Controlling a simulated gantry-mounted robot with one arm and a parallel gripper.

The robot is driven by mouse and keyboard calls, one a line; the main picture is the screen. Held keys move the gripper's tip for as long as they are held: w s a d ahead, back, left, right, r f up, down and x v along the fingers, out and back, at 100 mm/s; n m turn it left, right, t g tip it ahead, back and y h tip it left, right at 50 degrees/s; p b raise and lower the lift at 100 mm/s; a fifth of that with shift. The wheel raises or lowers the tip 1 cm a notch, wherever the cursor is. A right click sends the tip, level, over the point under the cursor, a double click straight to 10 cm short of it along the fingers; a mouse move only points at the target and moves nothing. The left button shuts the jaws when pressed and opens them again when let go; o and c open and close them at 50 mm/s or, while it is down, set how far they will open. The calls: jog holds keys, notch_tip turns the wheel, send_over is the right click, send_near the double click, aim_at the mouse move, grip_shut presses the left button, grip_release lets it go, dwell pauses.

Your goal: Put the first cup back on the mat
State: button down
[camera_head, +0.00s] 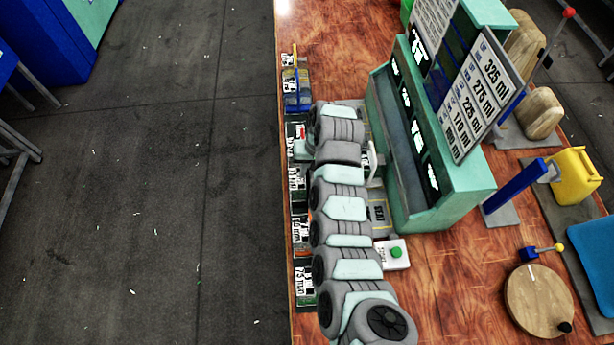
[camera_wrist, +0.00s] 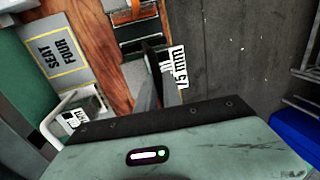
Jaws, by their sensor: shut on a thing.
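My gripper (camera_wrist: 150,75) shows in the wrist view as narrow dark and grey fingers beyond a wide teal body. It is shut, but what it holds is hidden; I cannot make out a cup clearly. Beside the fingers is a white label (camera_wrist: 178,68) reading 75 mm. Dark mats (camera_wrist: 138,44) lie beyond the fingers along the table edge. In the head view my arm hides the gripper and much of the row of labelled dark mats (camera_head: 304,298) on the table's left edge.
A green press housing (camera_head: 440,212) with volume signs stands right of my arm. A white box with a green button (camera_head: 394,253) sits near the arm. A seat-four plate (camera_wrist: 58,60) and a curved white bar (camera_wrist: 58,112) are at the left in the wrist view. A yellow can (camera_head: 575,176) stands farther right.

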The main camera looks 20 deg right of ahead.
jog(key=shift+f, duration=2)
jog(key=shift+f, duration=0.2)
jog(key=c, duration=1.5)
grip_release()
jog(key=shift+r, duration=0.15)
notch_tip(320, 180, up, 12)
jog(key=d, duration=0.2)
jog(key=shift+s+p, duration=0.35)
jog(key=shift+p, duration=0.1)
